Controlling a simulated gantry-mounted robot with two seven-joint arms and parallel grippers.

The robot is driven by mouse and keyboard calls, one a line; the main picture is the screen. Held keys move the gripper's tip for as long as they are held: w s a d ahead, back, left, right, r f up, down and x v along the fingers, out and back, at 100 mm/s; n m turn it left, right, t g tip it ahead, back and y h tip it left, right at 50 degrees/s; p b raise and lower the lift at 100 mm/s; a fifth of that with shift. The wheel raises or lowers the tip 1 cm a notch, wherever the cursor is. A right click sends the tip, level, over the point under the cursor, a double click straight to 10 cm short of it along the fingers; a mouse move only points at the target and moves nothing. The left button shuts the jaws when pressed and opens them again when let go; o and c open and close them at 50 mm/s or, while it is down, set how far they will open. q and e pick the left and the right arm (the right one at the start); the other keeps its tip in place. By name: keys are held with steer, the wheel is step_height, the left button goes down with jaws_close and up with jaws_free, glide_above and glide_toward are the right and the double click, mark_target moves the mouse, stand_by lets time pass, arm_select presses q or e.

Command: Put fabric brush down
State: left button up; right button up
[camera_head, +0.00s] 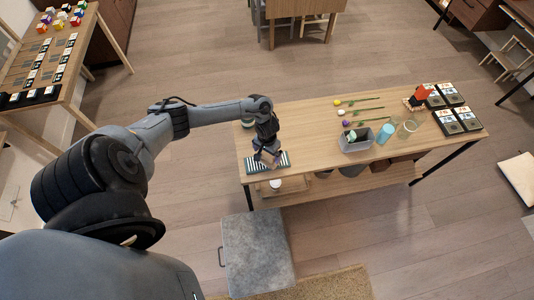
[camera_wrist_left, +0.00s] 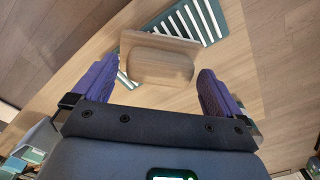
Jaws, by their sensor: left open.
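The fabric brush is a wooden block with a rounded, paler top, seen in the left wrist view (camera_wrist_left: 160,62) between and just beyond my fingertips. In the head view the brush (camera_head: 268,158) is small and partly covered by my gripper. It is on or over a dark green and white striped pad (camera_wrist_left: 209,20) at the table's left end; the pad also shows in the head view (camera_head: 284,163). My left gripper (camera_wrist_left: 152,78) is open, with a purple finger on each side and gaps to the brush. It also shows in the head view (camera_head: 266,148). My right gripper is out of view.
The wooden table (camera_head: 310,133) has clear room in the middle left. A grey bin (camera_head: 356,143), a blue cup (camera_head: 386,133), a clear glass (camera_head: 407,128), flowers (camera_head: 367,109) and black-framed items (camera_head: 458,119) stand to the right. A grey bench (camera_head: 256,254) is in front.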

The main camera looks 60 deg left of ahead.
mark_target(267, 154)
arm_select(q)
step_height(267, 154, up, 9)
steer(key=p, duration=0.2)
steer(key=d+r+m+t+h, duration=0.15)
steer(key=d+m+t, duration=0.45)
steer(key=d, duration=1.7)
steer(key=s+r+m+g+y, duration=0.1)
steer(key=s+r+g, duration=0.1)
steer(key=s+r, duration=0.8)
steer(key=shift+s+d+r+m, duration=0.2)
steer(key=shift+s+d+m, duration=0.15)
steer(key=shift+s, duration=0.4)
